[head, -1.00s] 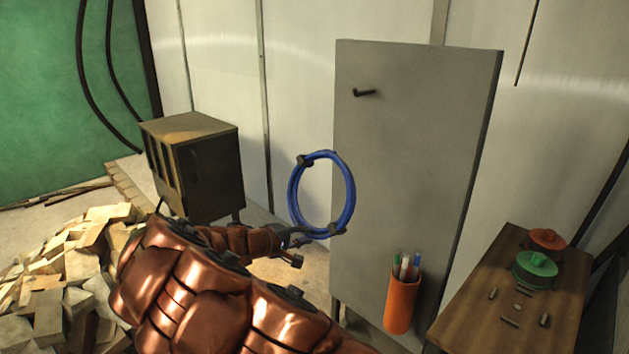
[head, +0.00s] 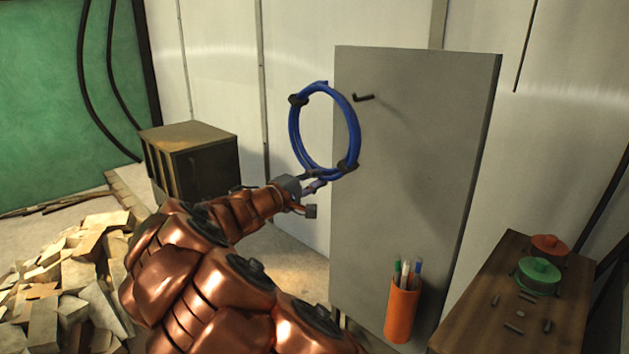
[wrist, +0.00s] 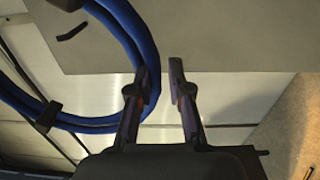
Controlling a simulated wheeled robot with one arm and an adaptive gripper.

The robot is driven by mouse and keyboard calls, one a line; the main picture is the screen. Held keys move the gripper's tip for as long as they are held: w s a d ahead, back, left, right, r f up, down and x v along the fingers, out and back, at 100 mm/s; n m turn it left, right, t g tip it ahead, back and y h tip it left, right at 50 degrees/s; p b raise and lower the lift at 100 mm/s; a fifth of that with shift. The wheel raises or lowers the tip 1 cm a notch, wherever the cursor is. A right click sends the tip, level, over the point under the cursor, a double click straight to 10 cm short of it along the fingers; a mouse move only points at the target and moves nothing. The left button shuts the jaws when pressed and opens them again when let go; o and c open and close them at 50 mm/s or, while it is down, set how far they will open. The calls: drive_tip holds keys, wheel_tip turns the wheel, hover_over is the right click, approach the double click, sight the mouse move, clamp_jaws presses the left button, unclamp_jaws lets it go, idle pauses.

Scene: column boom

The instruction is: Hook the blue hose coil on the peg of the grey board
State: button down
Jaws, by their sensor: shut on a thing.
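The blue hose coil (head: 293,132) is a ring with dark ties, held up roughly upright in front of the board's left edge. My gripper (head: 318,184) is shut on the lower part of the coil. In the wrist view the hose (wrist: 139,45) runs at the left finger of my gripper (wrist: 160,78); the exact grip is hard to see there. The grey board (head: 415,180) stands upright. Its dark peg (head: 363,98) has a bent tip and shows just right of the coil's right side. In the wrist view the peg (wrist: 72,31) appears within the ring's outline. The depth gap between them is unclear.
An orange cup (head: 401,312) with pens is on the board's lower part. A wooden table (head: 470,325) at right bears a green pot (head: 538,277) and an orange pot (head: 549,248). A dark cabinet (head: 205,170) and a heap of blocks (head: 75,270) are at left.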

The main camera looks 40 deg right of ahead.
drive_tip(key=w+d+f, duration=0.1)
drive_tip(key=d+f, duration=0.2)
drive_tip(key=d, duration=1.1)
drive_tip(key=shift+d+f, duration=0.2)
drive_tip(key=shift+d, duration=0.15)
idle(2.2)
drive_tip(key=shift+w+f, duration=0.1)
idle(0.6)
drive_tip(key=c, duration=1)
unclamp_jaws()
drive_tip(key=s+a, duration=0.1)
drive_tip(key=a, duration=1.1)
drive_tip(key=shift+f, duration=0.2)
